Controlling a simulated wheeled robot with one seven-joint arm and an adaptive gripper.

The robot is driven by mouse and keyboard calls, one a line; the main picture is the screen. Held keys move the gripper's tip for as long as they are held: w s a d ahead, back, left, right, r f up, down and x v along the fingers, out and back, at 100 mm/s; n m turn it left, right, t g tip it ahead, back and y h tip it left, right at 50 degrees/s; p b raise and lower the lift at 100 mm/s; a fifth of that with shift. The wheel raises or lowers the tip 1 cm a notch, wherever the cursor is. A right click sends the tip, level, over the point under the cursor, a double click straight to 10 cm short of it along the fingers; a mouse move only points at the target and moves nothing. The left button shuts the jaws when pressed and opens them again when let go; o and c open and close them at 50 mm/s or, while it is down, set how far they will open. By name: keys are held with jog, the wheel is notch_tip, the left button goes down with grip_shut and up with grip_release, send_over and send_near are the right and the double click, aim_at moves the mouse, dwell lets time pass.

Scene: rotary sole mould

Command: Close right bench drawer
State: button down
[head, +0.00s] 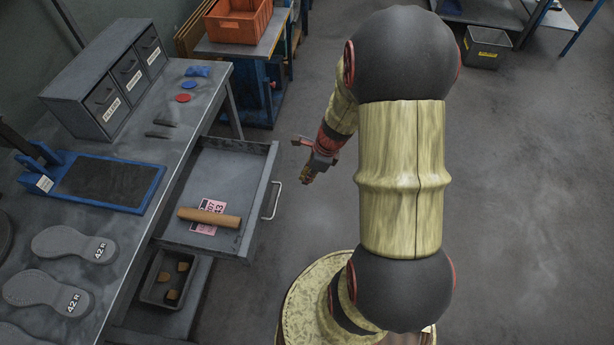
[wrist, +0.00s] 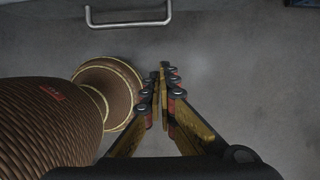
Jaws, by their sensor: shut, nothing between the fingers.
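The right bench drawer (head: 228,178) is pulled well out from under the grey bench in the head view. Inside it lie a brown roll (head: 209,217) and a pink-and-white printed card (head: 211,207). Its handle (head: 271,201) is on the front face. The handle also shows at the top of the wrist view (wrist: 128,22). My gripper (head: 299,142) is beside the drawer front, to the right of it and apart from it. In the wrist view my gripper (wrist: 163,68) has its fingers together with nothing between them, and bare floor lies between it and the handle.
The bench (head: 130,225) holds grey soles (head: 73,243), a blue-framed mat (head: 108,181) and a small drawer cabinet (head: 110,78). A bin (head: 167,279) sits below. An orange crate (head: 238,20) stands on a table behind.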

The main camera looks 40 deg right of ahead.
jog(key=w+a+f+b, duration=0.3)
jog(key=w+f, duration=0.1)
jog(key=f, duration=0.2)
jog(key=shift+w+a, duration=0.15)
jog(key=shift+a, duration=0.1)
jog(key=shift+f, duration=0.1)
jog(key=p, duration=2)
send_over(202, 181)
jog(key=shift+a, duration=0.1)
